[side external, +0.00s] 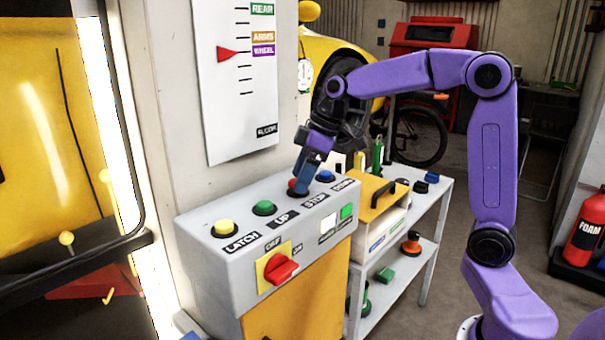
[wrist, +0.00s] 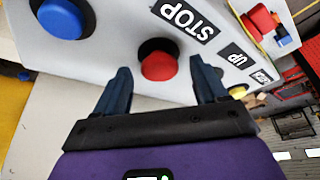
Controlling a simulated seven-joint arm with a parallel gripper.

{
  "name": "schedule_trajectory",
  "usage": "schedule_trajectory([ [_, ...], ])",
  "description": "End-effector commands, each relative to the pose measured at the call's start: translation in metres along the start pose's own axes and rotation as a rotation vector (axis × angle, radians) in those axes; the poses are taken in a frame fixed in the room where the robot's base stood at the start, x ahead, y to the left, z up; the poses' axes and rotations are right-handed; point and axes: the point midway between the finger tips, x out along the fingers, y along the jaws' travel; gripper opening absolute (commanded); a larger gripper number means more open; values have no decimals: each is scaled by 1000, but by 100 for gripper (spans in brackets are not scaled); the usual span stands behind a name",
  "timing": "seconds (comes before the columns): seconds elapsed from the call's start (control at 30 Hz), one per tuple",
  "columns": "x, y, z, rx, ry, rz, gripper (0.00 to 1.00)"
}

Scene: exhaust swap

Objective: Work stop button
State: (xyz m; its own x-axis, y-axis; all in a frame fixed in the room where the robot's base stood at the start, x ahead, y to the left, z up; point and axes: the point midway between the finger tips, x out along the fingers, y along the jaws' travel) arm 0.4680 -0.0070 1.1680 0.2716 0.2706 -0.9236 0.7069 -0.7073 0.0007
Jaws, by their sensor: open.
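The red stop button (side external: 292,184) is on the sloping top of the grey control box (side external: 205,255), by the STOP label (side external: 315,200). My gripper (side external: 303,187) points down at it and partly hides it in the side view. In the wrist view the red button (wrist: 158,62) sits in its black ring between my two open fingers (wrist: 162,88), with nothing held. The fingers look very close to the panel; I cannot tell whether they touch it or the button.
The blue button (side external: 325,176) is to the right of the red one; the green button (side external: 264,208) and yellow button (side external: 223,228) are to the left. A red rotary switch (side external: 282,268) is on the box's front. A shelf cart (side external: 425,215) stands at right.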

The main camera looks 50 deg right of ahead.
Motion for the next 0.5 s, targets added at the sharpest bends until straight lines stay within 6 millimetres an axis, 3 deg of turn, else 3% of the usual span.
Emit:
schedule_trajectory([
  [0.23, 0, 0, 0, 0, 0, 0, 68],
  [0.43, 0, 0, 0, 0, 0, -1, 3],
  [0.5, 0, 0, 0, 0, -1, -1, 0],
])
